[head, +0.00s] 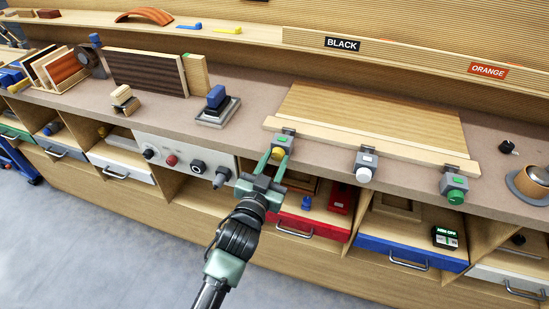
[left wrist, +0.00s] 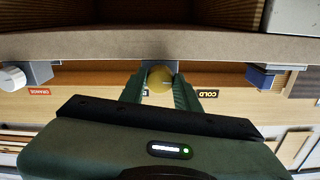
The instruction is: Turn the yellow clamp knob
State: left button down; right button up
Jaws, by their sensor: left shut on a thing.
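The yellow clamp knob (head: 277,153) is on the front of a grey clamp (head: 284,139) at the bench edge, by the left end of the wooden board (head: 370,115). My left gripper (head: 276,157) reaches up to it from below, with one green finger on each side. In the left wrist view, the round yellow knob (left wrist: 160,80) sits between the two fingertips, which are shut on it. The fingers hide parts of the knob's sides. My right gripper is in neither view.
Similar clamps with a white knob (head: 363,174) and a green knob (head: 456,197) stand along the edge to the right. A control panel (head: 185,161) is left of my gripper. A red drawer (head: 310,226) and blue drawer (head: 410,252) lie below the bench top.

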pick_arm(q)
jog(key=c, duration=1)
grip_release()
jog(key=v, duration=0.8)
jog(key=shift+b, duration=0.4)
jog(key=shift+w, duration=0.1)
